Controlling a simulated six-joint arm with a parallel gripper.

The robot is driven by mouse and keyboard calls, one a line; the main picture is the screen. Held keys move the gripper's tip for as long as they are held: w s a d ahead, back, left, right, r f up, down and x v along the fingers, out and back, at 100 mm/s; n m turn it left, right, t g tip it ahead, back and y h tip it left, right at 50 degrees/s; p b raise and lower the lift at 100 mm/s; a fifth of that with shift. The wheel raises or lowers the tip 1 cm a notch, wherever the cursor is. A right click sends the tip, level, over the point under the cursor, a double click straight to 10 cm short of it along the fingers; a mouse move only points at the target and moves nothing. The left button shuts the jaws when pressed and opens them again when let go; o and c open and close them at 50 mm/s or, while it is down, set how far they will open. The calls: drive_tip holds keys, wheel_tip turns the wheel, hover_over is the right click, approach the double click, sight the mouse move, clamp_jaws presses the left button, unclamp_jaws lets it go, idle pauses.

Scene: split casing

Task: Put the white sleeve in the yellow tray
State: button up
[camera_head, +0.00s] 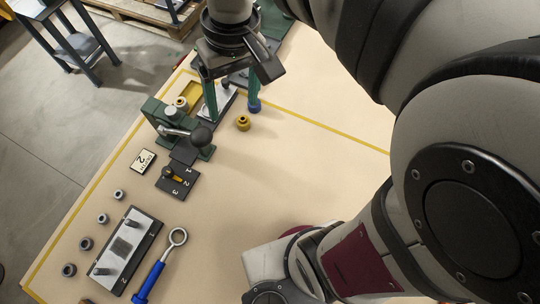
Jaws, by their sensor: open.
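The yellow tray (194,90) lies behind the green clamp fixture, partly hidden by it and by my gripper. A small cream-white ring, likely the white sleeve (181,103), shows at the near end of the tray. I cannot tell whether it rests inside the tray or stands just in front of it. My gripper (232,112) is open, pointing down to the right of the tray, with its green fingers apart. The sleeve is outside the fingers. A blue piece (254,106) shows at the right fingertip; whether they touch is unclear.
The green clamp fixture (174,118) has a black-knobbed lever. A yellow sleeve (243,123) stands to its right. Nearer are a numbered black block (175,181), several grey rings, a metal plate (126,246) and a blue-handled ring tool (150,281). The table's middle is clear.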

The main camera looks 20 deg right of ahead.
drive_tip(key=s+d+f+m, duration=0.1)
drive_tip(key=s+f+m, duration=0.1)
drive_tip(key=s+m, duration=0.2)
drive_tip(key=s+d+f+m, duration=0.1)
drive_tip(key=s+m, duration=0.3)
drive_tip(key=s, duration=0.7)
drive_tip(key=shift+f+y, duration=0.3)
drive_tip(key=shift+f, duration=0.45)
